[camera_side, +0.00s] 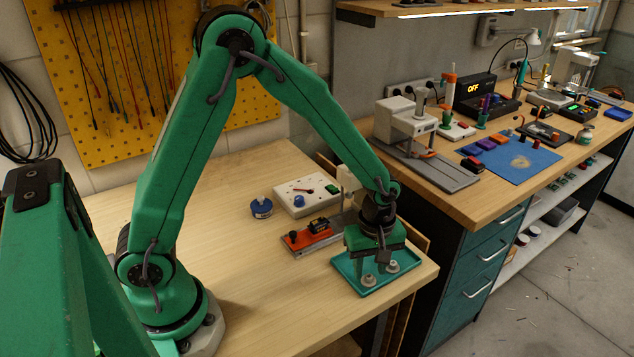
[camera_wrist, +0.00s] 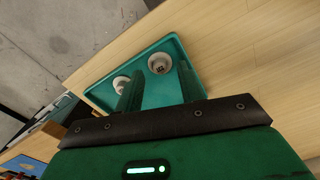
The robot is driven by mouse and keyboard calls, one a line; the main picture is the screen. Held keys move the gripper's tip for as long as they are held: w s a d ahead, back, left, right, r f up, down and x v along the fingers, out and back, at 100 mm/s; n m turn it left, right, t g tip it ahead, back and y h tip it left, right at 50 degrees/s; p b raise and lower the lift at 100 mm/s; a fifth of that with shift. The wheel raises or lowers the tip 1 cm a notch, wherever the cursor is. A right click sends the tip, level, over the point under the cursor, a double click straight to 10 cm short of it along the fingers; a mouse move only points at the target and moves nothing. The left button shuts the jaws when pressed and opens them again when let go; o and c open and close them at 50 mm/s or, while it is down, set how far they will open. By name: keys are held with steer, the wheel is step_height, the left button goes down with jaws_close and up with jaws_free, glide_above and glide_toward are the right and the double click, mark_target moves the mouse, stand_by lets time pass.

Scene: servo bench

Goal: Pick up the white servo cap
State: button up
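Two small white round pieces lie in a shallow teal tray (camera_side: 350,279) near the table's front right edge; I cannot tell which is the white servo cap. In the side view one piece (camera_side: 368,281) is nearer the front and the other (camera_side: 392,267) is to its right. My gripper (camera_side: 377,264) points down over the tray. In the wrist view my gripper (camera_wrist: 161,68) is open, and one white piece (camera_wrist: 159,63) with dark holes shows between its fingertips. The other white piece (camera_wrist: 121,84) is just left of the left finger. Neither piece is visibly held.
An orange fixture (camera_side: 313,238) with a black servo, a white board (camera_side: 307,194) and a blue spool (camera_side: 261,208) stand behind the tray. A second bench (camera_side: 480,205) with tools is on the right.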

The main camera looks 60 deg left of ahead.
steer(key=shift+f, duration=0.9)
steer(key=shift+c, duration=0.2)
steer(key=c, duration=0.6)
